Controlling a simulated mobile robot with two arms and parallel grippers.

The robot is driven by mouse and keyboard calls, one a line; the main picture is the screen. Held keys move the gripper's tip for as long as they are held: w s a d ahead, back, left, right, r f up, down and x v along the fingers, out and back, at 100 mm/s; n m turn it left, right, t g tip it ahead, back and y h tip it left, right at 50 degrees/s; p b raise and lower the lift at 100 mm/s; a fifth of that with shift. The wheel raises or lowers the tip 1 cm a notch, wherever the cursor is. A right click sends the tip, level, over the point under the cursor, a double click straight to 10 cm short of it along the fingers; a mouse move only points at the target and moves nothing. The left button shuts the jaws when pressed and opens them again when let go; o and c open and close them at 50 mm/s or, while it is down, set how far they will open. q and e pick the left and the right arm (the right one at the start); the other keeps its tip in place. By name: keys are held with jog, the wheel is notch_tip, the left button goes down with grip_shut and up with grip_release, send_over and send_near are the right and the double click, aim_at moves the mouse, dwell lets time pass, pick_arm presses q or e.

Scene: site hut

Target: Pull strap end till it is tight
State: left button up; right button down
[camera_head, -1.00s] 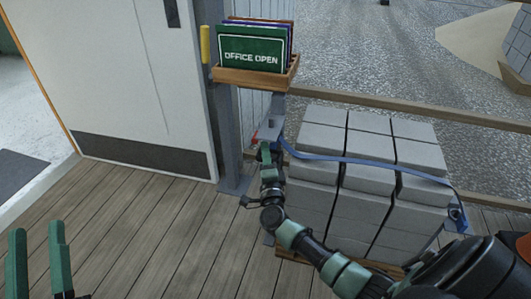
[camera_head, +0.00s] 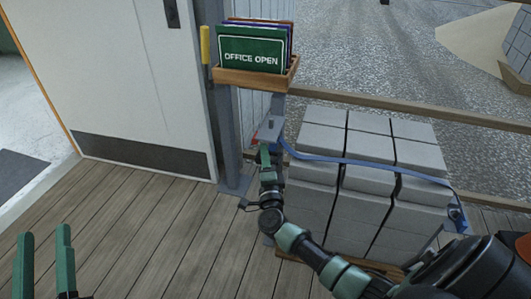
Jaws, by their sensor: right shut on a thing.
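A blue strap (camera_head: 375,162) runs across the top of a stack of grey blocks (camera_head: 322,140). Its right end goes down to a blue fitting (camera_head: 456,214) at the stack's right side. Its left end reaches a grey metal part (camera_head: 270,130) on the post, with a small red piece beside it. My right gripper (camera_head: 266,152) is at that left end, shut; the strap end in its fingers is mostly hidden. My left gripper (camera_head: 45,262) is open and empty at the lower left, far from the strap.
A wooden tray (camera_head: 255,77) with an "OFFICE OPEN" sign (camera_head: 250,54) sits on the post above my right gripper. A white door (camera_head: 125,75) stands to the left. A wooden rail (camera_head: 400,107) runs behind the blocks. The plank floor (camera_head: 150,220) at left is clear.

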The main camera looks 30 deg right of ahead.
pick_arm(q)
notch_tip(320, 180, down, 14)
jog(key=a+g+y+p, duration=0.2)
jog(key=g+y, duration=0.1)
jog(key=g, duration=0.5)
jog(key=shift+s+p, duration=0.25)
jog(key=shift+p, duration=0.15)
pick_arm(e)
jog(key=s+a, duration=0.5)
jog(key=a, duration=0.1)
jog(key=shift+a+r, duration=0.15)
jog(key=shift+r, duration=0.1)
pick_arm(q)
jog(key=shift+f, duration=0.1)
pick_arm(e)
jog(key=shift+s, duration=0.1)
jog(key=c, duration=1.4)
grip_release()
jog(key=shift+o, duration=0.4)
pick_arm(q)
jog(key=shift+s+a, duration=0.1)
jog(key=shift+a, duration=0.05)
pick_arm(e)
jog(key=shift+s, duration=0.1)
jog(key=shift+f, duration=0.1)
